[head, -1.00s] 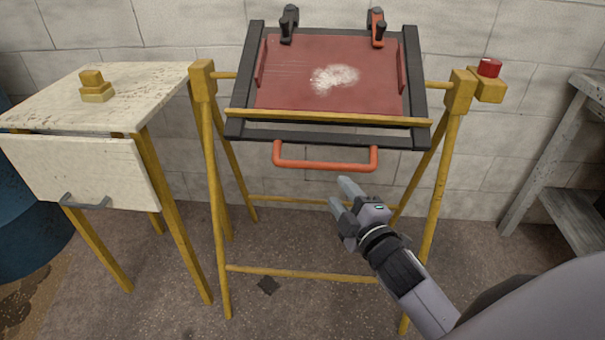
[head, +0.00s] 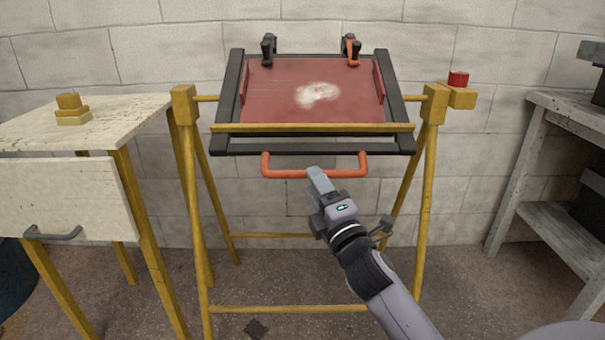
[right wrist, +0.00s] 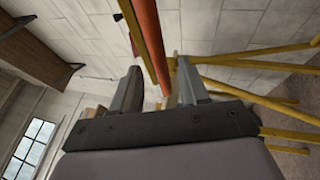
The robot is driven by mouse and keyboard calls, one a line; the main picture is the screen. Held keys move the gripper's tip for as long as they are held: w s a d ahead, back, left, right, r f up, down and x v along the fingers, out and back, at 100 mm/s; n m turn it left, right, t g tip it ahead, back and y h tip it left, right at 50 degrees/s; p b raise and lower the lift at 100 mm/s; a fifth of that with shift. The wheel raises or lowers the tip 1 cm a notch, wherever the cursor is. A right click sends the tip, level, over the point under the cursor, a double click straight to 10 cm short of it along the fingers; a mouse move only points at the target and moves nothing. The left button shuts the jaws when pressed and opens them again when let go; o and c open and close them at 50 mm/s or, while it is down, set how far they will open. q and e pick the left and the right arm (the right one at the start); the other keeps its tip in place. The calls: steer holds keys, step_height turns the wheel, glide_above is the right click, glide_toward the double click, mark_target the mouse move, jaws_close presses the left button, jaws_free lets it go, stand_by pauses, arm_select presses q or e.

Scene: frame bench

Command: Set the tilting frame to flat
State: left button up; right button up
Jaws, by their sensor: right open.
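The tilting frame (head: 228,100) is a dark rectangular frame around a red panel (head: 270,88) with a pale powdery patch. It hangs on a yellow stand (head: 432,150) and slopes, its near edge lower than its far edge. An orange bar handle (head: 275,172) sticks out from its near edge. My right gripper (head: 318,178) is at the handle's middle in the head view. In the right wrist view, the orange bar (right wrist: 148,40) runs between the two open fingers (right wrist: 158,88); I cannot tell if they touch it. My left gripper is not in view.
Two clamps, one black (head: 268,50) and one orange and black (head: 352,50), sit on the frame's far edge. A red button (head: 458,79) is on the stand's right post. A pale table (head: 110,115) with a drawer stands left, a grey bench (head: 570,105) right.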

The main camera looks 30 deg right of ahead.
steer(key=x, duration=0.6)
steer(key=shift+b, duration=0.4)
steer(key=shift+c, duration=0.2)
jaws_close()
